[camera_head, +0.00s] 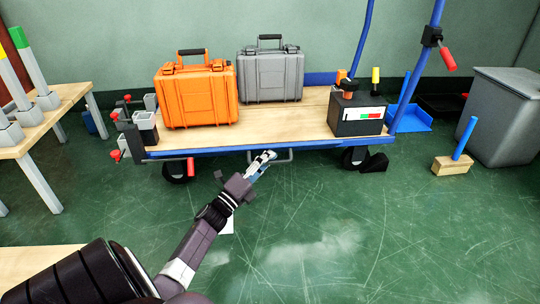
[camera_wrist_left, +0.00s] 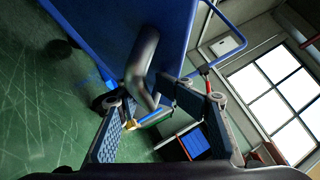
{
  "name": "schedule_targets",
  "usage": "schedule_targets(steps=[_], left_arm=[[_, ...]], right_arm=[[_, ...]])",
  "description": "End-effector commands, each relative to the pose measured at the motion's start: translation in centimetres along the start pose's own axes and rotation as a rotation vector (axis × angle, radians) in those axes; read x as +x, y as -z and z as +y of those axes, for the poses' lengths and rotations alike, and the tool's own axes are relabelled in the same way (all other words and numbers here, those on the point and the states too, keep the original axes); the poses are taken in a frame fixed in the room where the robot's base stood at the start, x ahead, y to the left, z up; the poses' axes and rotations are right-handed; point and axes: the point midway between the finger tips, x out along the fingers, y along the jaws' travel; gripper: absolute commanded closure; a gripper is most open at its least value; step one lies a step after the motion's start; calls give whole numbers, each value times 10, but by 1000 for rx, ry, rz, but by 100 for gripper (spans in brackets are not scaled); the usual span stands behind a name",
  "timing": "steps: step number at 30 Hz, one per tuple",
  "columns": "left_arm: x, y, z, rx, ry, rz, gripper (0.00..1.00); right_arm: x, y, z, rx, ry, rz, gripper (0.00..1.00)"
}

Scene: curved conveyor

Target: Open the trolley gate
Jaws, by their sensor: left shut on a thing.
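The trolley (camera_head: 300,146) has a wooden deck and a blue frame, with a grey bar handle (camera_head: 284,160) low on its near side. My left gripper (camera_head: 263,160) reaches up from below and is shut on this handle. In the left wrist view the grey tubular handle (camera_wrist_left: 143,65) runs between the two fingers, against a blue panel (camera_wrist_left: 115,25) of the trolley. The fingers hide part of the handle in the head view. I cannot tell which part is the gate. A red-handled lever (camera_head: 190,167) sits at the deck's near left. My right gripper is not in view.
An orange case (camera_head: 197,97), a grey case (camera_head: 271,76) and a black box (camera_head: 357,116) stand on the deck. A wheel chock (camera_head: 375,163) lies by the right wheel. A grey bin (camera_head: 500,115) stands at right.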

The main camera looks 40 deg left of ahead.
Motion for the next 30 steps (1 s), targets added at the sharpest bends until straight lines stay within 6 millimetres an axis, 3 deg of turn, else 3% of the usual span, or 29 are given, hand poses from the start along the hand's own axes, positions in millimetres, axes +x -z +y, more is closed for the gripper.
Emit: schedule_targets(steps=[3, 13, 30], left_arm=[[3, -1, -8, 0, 14, 3, 71], [0, -1, -8, 0, 12, 2, 71], [-40, -1, -2, -1, 7, 1, 71]], right_arm=[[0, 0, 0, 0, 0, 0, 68], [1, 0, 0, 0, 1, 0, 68], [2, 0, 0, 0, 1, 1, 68]])
